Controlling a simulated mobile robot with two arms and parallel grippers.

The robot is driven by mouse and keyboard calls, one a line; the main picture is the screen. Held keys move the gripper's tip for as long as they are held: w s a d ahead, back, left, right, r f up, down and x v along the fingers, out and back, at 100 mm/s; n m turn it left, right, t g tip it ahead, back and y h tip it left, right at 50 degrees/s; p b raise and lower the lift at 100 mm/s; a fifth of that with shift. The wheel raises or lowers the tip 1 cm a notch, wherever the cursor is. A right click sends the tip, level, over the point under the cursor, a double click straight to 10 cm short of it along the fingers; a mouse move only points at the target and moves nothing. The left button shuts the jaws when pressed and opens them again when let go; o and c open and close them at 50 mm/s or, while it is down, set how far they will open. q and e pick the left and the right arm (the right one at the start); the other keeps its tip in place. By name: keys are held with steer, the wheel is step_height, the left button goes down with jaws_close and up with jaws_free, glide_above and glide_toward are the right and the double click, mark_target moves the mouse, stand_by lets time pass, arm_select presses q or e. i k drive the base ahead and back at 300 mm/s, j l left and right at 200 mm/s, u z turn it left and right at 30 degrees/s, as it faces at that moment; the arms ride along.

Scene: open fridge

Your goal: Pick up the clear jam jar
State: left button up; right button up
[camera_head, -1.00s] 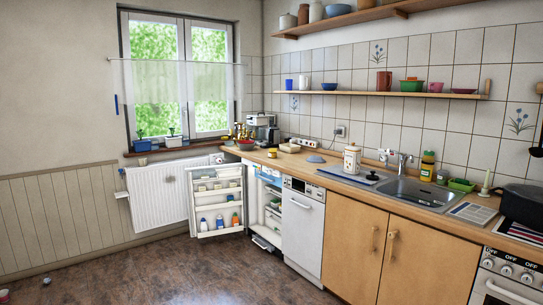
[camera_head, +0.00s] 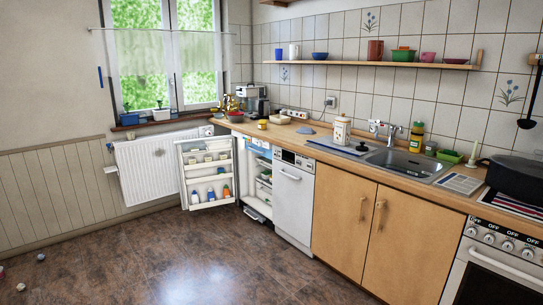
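I cannot make out a clear jam jar for certain at this distance. The fridge (camera_head: 257,180) stands open under the left end of the counter. Its door (camera_head: 208,172) is swung out to the left and holds small containers on upper shelves and several bottles (camera_head: 211,195) on the bottom shelf. A small yellowish jar or tub (camera_head: 262,124) sits on the counter above the fridge; its contents are unclear. Neither of my grippers is in view.
The brown floor (camera_head: 190,260) before the fridge is mostly clear, with small objects (camera_head: 40,257) at far left. A white dishwasher (camera_head: 293,205) adjoins the fridge on the right, then wooden cabinets (camera_head: 365,235) and a stove (camera_head: 497,260). A radiator (camera_head: 155,168) stands behind the door.

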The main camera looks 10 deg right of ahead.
mark_target(261, 127)
steer(key=i, duration=4.95)
